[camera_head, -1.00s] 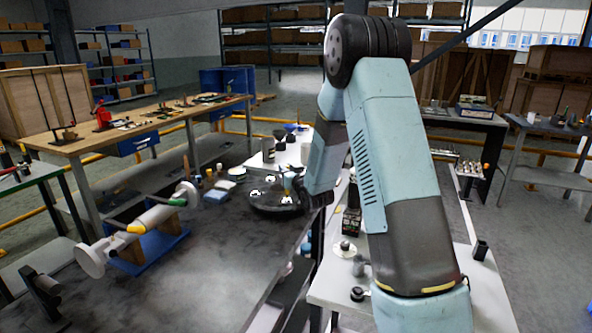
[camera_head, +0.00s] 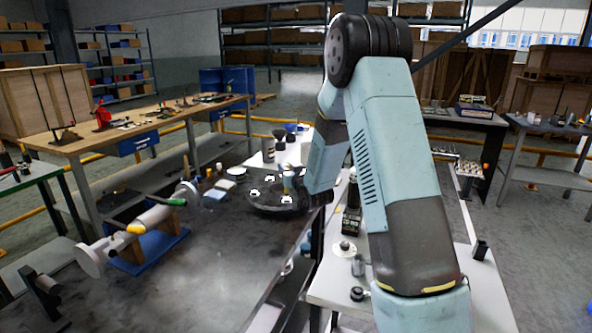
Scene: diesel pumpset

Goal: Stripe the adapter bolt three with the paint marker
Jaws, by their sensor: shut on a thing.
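A dark round adapter (camera_head: 263,207) lies on the dark bench at the centre, with several small bright bolt heads on it. I cannot tell which is bolt three. My wrist reaches down over its right side. My gripper (camera_head: 291,186) is small and dark there, and its fingers are hard to make out. It is shut on a thin pale-blue and tan thing (camera_head: 287,181), apparently the paint marker, above the adapter's right part. Whether its tip touches a bolt is too small to tell.
A white shaft assembly (camera_head: 152,217) rests on a blue stand (camera_head: 150,250) at the left of the dark bench. Dark and white containers (camera_head: 268,150) stand behind the adapter. A white table (camera_head: 325,290) with small parts is at the right. The bench front is clear.

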